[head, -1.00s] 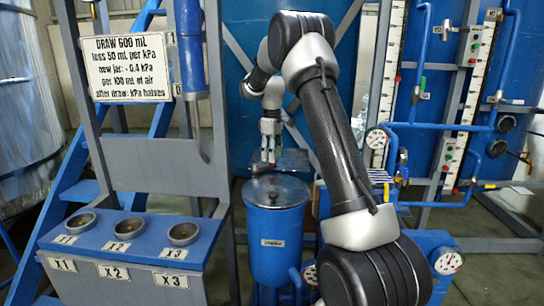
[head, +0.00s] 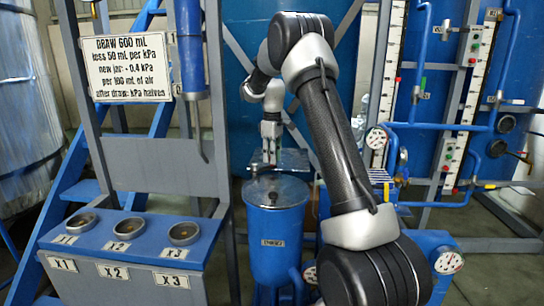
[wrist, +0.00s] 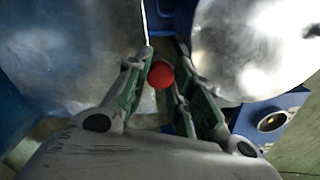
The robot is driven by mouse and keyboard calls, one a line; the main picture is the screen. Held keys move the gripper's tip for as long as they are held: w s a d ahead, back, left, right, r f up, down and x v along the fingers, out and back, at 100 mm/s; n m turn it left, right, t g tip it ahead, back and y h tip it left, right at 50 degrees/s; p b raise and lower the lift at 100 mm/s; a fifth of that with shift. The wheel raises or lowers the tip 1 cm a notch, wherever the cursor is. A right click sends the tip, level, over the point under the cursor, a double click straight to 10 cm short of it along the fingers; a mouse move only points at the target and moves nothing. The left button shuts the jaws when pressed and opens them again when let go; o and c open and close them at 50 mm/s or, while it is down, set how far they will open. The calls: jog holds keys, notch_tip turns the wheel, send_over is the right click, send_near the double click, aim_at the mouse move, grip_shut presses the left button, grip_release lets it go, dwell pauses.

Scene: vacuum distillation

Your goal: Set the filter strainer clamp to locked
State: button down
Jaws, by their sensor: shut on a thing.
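The blue cylindrical strainer (head: 276,240) stands in the middle of the head view, with a round metal top and a small label on its front. My gripper (head: 266,160) is above and behind this top, pointing down. In the wrist view my gripper (wrist: 160,88) has its two green-lined fingers around a red round knob (wrist: 160,74), shut on it. The knob appears to be the clamp's handle end. The rest of the clamp is hidden by the fingers, and I cannot tell its position.
A grey metal plate (head: 296,160) lies behind the strainer. A blue bench with several cups (head: 122,228) stands at left. Pressure gauges (head: 448,262) and blue pipes are at right. A bright round metal surface (wrist: 250,45) is close to the fingers.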

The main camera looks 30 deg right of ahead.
jog(key=s+m, duration=0.2)
jog(key=m, duration=0.1)
jog(key=s+a+m, duration=0.1)
jog(key=s+m, duration=0.1)
jog(key=m, duration=0.1)
jog(key=s+m, duration=0.2)
jog(key=m, duration=0.1)
jog(key=shift+a, duration=0.4)
jog(key=s+a+m, duration=0.1)
jog(key=m, duration=0.1)
jog(key=s+a+m, duration=0.1)
jog(key=m, duration=0.1)
jog(key=shift+a+m, duration=0.15)
jog(key=shift+m, duration=0.25)
jog(key=shift+s+a+m, duration=0.2)
jog(key=shift+a+m, duration=0.5)
jog(key=shift+m, duration=0.4)
jog(key=shift+s+a+m, duration=0.15)
jog(key=shift+a+m, duration=0.55)
jog(key=shift+m, duration=0.4)
jog(key=c, duration=1.2)
grip_release()
jog(key=shift+o, duration=0.2)
jog(key=shift+r, duration=0.15)
